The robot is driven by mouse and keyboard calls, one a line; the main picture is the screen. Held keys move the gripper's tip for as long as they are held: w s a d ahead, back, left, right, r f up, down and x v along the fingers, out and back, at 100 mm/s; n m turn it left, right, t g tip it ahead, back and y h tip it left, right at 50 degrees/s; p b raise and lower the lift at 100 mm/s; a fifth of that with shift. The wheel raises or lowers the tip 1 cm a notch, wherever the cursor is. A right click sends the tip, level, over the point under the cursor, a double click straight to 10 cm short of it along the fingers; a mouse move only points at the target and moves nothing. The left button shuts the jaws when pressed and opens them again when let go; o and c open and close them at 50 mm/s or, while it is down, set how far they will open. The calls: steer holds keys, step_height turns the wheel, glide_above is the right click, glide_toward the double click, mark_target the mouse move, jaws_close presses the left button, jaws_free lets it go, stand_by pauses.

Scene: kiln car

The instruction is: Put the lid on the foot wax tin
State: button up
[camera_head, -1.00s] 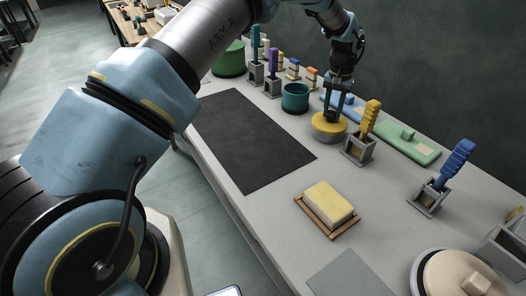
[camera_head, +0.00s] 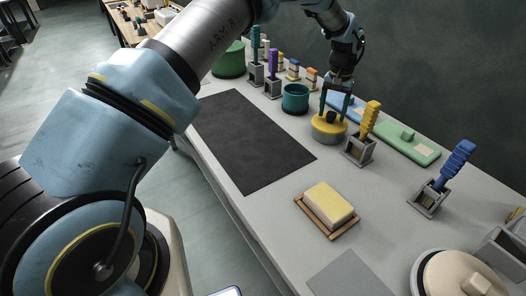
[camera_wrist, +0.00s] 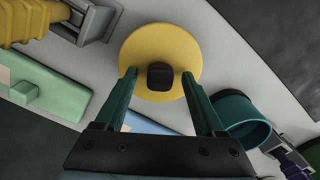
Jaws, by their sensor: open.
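The yellow lid (camera_head: 319,123) with a black knob (camera_head: 331,117) sits on top of a round grey metal tin (camera_head: 327,138), which looks like the foot wax tin. The lid looks level, though its far edge is hidden. My gripper (camera_head: 334,110) is open above the lid, its fingers spread to either side of the knob. In the wrist view the lid (camera_wrist: 158,40) is a full yellow disc that hides the tin. The knob (camera_wrist: 160,76) lies between my open fingertips (camera_wrist: 159,74), apart from both.
A grey holder with a yellow-handled tool (camera_head: 368,120) stands close right of the tin. A teal cup (camera_head: 295,98) stands left. Green (camera_head: 408,142) and blue (camera_head: 343,104) pieces lie behind. A dark mat (camera_head: 250,140) and a yellow block (camera_head: 328,203) on a wooden tray are in front.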

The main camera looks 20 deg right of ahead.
steer(key=shift+r, duration=0.15)
steer(key=shift+r+p, duration=2.1)
steer(key=shift+r, duration=1.75)
